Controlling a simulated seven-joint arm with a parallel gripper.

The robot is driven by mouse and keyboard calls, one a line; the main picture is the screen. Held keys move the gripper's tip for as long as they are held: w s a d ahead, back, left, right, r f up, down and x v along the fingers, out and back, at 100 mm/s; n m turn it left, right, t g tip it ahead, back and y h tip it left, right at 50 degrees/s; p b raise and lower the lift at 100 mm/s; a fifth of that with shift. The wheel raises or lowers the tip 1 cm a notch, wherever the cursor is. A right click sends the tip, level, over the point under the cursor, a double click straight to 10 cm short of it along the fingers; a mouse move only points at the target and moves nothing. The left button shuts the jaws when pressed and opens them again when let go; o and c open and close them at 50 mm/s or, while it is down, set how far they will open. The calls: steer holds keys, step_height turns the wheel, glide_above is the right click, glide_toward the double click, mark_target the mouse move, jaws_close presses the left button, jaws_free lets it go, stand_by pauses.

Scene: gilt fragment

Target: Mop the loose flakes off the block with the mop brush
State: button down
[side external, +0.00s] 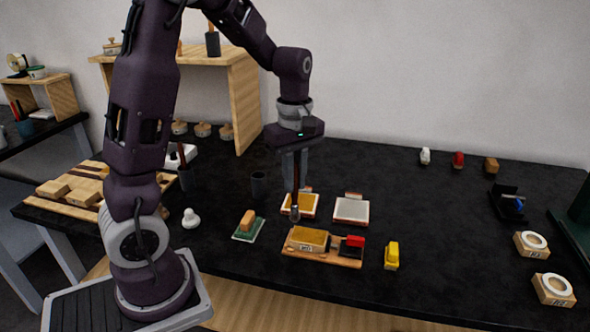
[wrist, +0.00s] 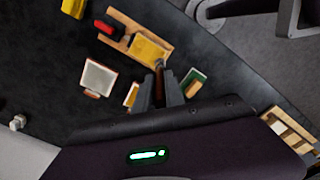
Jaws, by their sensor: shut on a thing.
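My gripper (side external: 296,172) points down above the dark table, shut on the mop brush (side external: 296,200). The brush hangs roughly upright, its head just behind the gilt block in the side view. The gold-topped block (side external: 307,237) lies on a wooden board (side external: 322,258), beside a red-topped black item (side external: 352,246). In the wrist view my gripper (wrist: 160,92) shows as two dark fingers, with the brush between them hard to make out. The block (wrist: 150,47) is just beyond the fingertips. Touch between brush and block cannot be told, and loose flakes are too small to make out.
Behind the block are a gold-filled tray (side external: 312,205) and a pale tray (side external: 351,210). A green pad with a wooden piece (side external: 248,221) is left, a yellow item (side external: 392,255) right. The table's right middle is clear.

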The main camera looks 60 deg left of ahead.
mark_target(296, 191)
steer(key=shift+f, duration=1.6)
steer(key=shift+w+d+f, duration=0.3)
steer(key=shift+w+f, duration=0.05)
steer(key=shift+f, duration=0.1)
steer(key=shift+w+d, duration=2.1)
steer(key=shift+d, duration=0.05)
steer(key=shift+s+a+f, duration=0.15)
steer(key=shift+s+a, duration=2.25)
steer(key=shift+a, duration=0.05)
steer(key=shift+w+a, duration=0.25)
steer(key=shift+a, duration=0.05)
steer(key=shift+w+d, duration=0.15)
steer(key=shift+w, duration=0.1)
steer(key=shift+w+d, duration=2.15)
steer(key=shift+s+a, duration=2.35)
step_height(296, 191, up, 8)
